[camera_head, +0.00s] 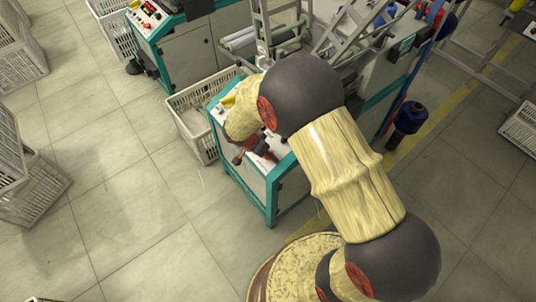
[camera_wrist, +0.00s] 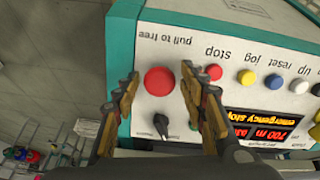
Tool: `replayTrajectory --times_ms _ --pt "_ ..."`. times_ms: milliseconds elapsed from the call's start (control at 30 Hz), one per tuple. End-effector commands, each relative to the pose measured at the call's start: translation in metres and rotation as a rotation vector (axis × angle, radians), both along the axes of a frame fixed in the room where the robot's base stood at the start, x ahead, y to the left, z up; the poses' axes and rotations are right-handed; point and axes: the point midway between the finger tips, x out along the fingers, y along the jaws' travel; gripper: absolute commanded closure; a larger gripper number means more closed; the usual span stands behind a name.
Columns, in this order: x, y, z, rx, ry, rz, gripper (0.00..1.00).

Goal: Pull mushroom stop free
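The mushroom stop (camera_wrist: 159,81) is a large round red button on the white panel (camera_wrist: 165,30), with "pull to free" lettering beside it in the wrist view. My gripper (camera_wrist: 160,82) is open, with one finger on each side of the red button. Gaps show between the button and both fingers; I cannot tell the fingers' height over the panel. A lit display (camera_wrist: 275,125) on the panel reads "emergency stop". In the head view my arm hides the button, and the end of my gripper (camera_head: 252,148) shows only in part over the panel.
A black knob (camera_wrist: 161,123) sits close to the button. A smaller red stop button (camera_wrist: 214,72) and several coloured buttons lie to the right. White crates (camera_head: 190,125) stand beside the teal-framed machine (camera_head: 268,190).

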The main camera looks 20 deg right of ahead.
Motion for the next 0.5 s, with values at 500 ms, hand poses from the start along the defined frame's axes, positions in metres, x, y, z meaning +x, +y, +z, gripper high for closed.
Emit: replayTrajectory --times_ms 500 --pt "-0.0004 0.0010 0.0028 0.000 0.000 0.000 0.48"
